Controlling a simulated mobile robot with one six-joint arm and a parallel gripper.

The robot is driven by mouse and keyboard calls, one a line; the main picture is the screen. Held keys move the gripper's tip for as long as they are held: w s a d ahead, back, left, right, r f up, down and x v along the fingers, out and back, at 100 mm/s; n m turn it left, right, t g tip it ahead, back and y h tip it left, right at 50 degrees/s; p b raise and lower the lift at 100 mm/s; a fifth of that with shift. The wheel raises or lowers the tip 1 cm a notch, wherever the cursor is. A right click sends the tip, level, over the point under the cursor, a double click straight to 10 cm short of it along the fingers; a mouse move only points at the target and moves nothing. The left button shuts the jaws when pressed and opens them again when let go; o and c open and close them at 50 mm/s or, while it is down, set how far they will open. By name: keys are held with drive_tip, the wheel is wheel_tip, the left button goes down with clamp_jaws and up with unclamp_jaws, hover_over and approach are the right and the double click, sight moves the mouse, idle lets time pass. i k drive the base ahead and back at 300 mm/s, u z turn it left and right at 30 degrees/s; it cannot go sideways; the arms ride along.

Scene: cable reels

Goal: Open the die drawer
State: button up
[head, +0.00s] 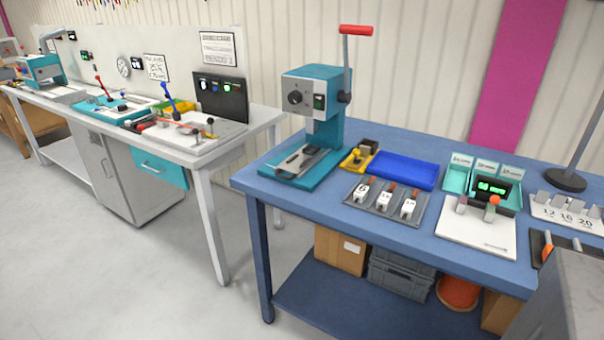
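A teal drawer (172,174) hangs under the top of the white bench (213,160) at the left, beside a grey cabinet. The drawer front sits close under the bench edge and looks shut; no inside shows. I cannot read any label on it, so I cannot tell for sure that it is the die drawer. My gripper is not in view.
A grey cabinet (120,180) stands left of the drawer, and a bench leg (211,235) to its right. A blue table (300,212) with a teal lever press (318,100) fills the right. Grey floor (110,270) is clear before the drawer.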

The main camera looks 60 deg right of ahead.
sight(296, 165)
drive_tip(key=u, duration=0.8)
drive_tip(key=k, duration=0.15)
drive_tip(key=z, duration=2.65)
drive_tip(key=k, duration=0.95)
drive_tip(key=u, duration=0.2)
drive_tip(key=i, duration=0.8)
